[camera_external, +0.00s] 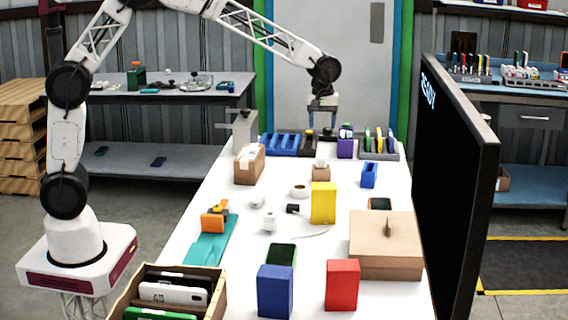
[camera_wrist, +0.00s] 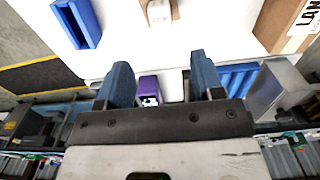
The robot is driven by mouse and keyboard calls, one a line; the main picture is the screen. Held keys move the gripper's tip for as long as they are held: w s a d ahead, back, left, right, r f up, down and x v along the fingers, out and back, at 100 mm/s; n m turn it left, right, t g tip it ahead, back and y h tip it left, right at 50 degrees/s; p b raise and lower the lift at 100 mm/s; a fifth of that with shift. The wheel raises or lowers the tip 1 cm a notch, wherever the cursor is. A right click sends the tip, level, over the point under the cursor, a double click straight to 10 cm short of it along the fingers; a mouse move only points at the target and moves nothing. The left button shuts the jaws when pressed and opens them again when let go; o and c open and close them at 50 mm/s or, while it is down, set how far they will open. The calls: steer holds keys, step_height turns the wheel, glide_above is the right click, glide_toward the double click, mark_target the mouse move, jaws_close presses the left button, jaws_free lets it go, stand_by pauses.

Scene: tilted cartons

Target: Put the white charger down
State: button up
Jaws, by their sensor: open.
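My gripper (camera_external: 322,118) is raised above the far end of the white table. In the wrist view its two blue fingers (camera_wrist: 162,78) are wide apart with nothing held between them. A small white block that looks like a charger (camera_external: 269,222) stands on the table left of the yellow box, well away from my gripper. Another small white piece (camera_wrist: 158,12) shows at a small brown carton (camera_external: 320,173), also visible in the wrist view (camera_wrist: 175,10). I cannot tell for certain which white piece is the charger.
A purple box (camera_external: 345,147), blue bins (camera_external: 282,144) and a grey rack (camera_external: 393,148) line the far edge. A taped carton (camera_external: 249,167), yellow box (camera_external: 323,203), blue holder (camera_external: 369,176) and lidded carton (camera_external: 375,262) stand nearer. A large black screen (camera_external: 462,185) borders the right side.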

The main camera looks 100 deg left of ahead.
steer(key=s+d+r+m+t, duration=0.1)
steer(key=s+d+r+m, duration=0.4)
steer(key=s+d, duration=0.45)
steer(key=s+d+r+m, duration=0.3)
steer(key=s+d+r, duration=0.4)
steer(key=s+d, duration=0.25)
steer(key=s+d+f+m, duration=0.2)
steer(key=s+d+m, duration=0.3)
steer(key=s, duration=0.9)
steer(key=s+d+f+m+t, duration=0.1)
steer(key=s+d+m, duration=0.4)
steer(key=s, duration=0.9)
steer(key=d, duration=0.3)
steer(key=shift+s+d+f+t, duration=0.2)
steer(key=shift+s+f+t, duration=0.1)
steer(key=shift+f, duration=0.1)
steer(key=shift+o, duration=0.5)
steer(key=o, duration=0.3)
